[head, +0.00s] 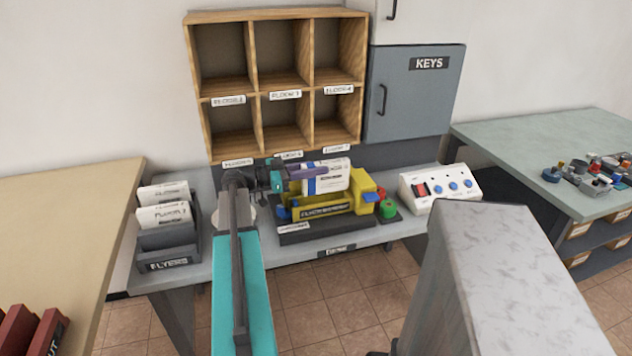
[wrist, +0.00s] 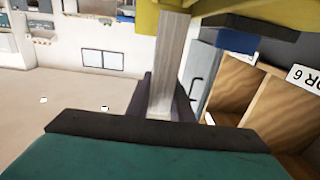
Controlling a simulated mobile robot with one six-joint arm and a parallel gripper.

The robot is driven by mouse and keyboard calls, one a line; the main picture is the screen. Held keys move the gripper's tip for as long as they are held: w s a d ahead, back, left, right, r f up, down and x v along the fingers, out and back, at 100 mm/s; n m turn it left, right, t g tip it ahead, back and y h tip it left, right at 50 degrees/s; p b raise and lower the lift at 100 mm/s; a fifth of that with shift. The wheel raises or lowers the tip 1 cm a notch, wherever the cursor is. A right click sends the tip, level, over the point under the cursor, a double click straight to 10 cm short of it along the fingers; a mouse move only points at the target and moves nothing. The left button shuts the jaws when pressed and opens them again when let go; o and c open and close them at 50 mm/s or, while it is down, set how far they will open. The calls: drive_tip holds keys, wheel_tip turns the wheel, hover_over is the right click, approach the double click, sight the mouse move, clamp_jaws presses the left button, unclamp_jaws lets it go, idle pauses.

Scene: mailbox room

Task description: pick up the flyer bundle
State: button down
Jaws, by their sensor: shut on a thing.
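The flyer bundle (head: 325,182) is a white upright packet with a blue band and print. It stands at the yellow machine (head: 363,190) on the grey table, its lower edge behind the machine's front bar. My gripper (head: 318,172) reaches in from the left, and its purple fingers are shut on the bundle. In the wrist view the bundle (wrist: 168,70) shows edge-on as a pale strip between the two dark fingers (wrist: 160,100), running up to the yellow machine (wrist: 270,12). I cannot tell whether its bottom still touches the machine.
A rack marked FLYERS (head: 168,262) holds more packets at the left. Wooden pigeonholes (head: 255,88) and a grey KEYS cabinet (head: 415,95) rise behind. A white control box (head: 440,188) sits right of the machine. A marbled grey block (head: 500,250) stands in front at right.

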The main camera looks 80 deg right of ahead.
drive_tip(key=shift+r, duration=1.05)
